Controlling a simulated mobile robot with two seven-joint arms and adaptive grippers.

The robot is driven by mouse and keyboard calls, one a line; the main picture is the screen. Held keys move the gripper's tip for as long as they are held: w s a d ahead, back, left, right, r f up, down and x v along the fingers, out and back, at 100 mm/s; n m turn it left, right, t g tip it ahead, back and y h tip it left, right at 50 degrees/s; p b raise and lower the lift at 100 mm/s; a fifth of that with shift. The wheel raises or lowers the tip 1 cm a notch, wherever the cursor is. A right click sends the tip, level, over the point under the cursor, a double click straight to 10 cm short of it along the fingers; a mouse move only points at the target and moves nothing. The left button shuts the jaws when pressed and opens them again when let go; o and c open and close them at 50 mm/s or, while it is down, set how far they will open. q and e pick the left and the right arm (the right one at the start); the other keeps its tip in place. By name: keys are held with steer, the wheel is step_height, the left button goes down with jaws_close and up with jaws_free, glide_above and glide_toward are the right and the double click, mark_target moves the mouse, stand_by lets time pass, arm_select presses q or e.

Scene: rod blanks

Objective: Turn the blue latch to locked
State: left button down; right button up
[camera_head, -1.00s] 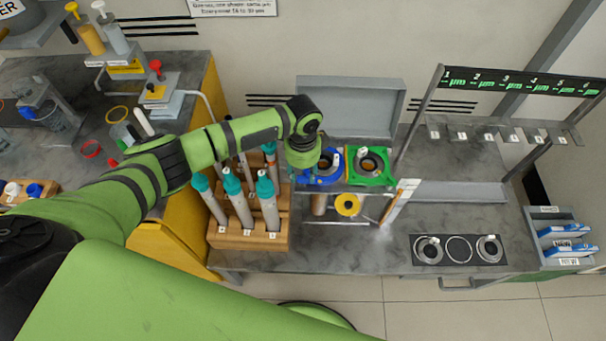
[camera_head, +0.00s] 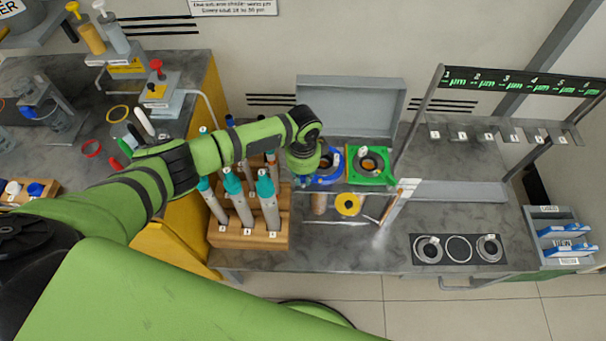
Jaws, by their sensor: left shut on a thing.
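A blue ring-shaped fixture (camera_head: 325,177) sits on the rack at the back of the grey bench, left of a similar green fixture (camera_head: 371,177). My left gripper (camera_head: 305,180) reaches down at the left edge of the blue fixture. My own wrist hides most of its fingers and the left part of the blue fixture, where its latch would lie. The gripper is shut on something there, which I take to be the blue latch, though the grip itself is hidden. I cannot tell the latch's angle. My right gripper is not in view.
A wooden rack (camera_head: 235,240) with several teal-capped rods stands just left of the gripper. A yellow ring (camera_head: 348,204) sits below the fixtures. An open grey lid (camera_head: 350,107) stands behind them. A dark mat (camera_head: 459,262) with rings lies right; bench around it is clear.

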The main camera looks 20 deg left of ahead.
arm_select(q)
steer(key=n+p, duration=0.3)
steer(key=n, duration=0.1)
steer(key=shift+d+r, duration=0.15)
steer(key=n+p, duration=0.1)
steer(key=n, duration=0.2)
steer(key=shift+n+p, duration=0.7)
steer(key=shift+n, duration=0.7)
steer(key=shift+f, duration=0.2)
steer(key=c, duration=1.2)
jaws_free()
steer(key=shift+w, duration=0.1)
steer(key=shift+r, duration=0.15)
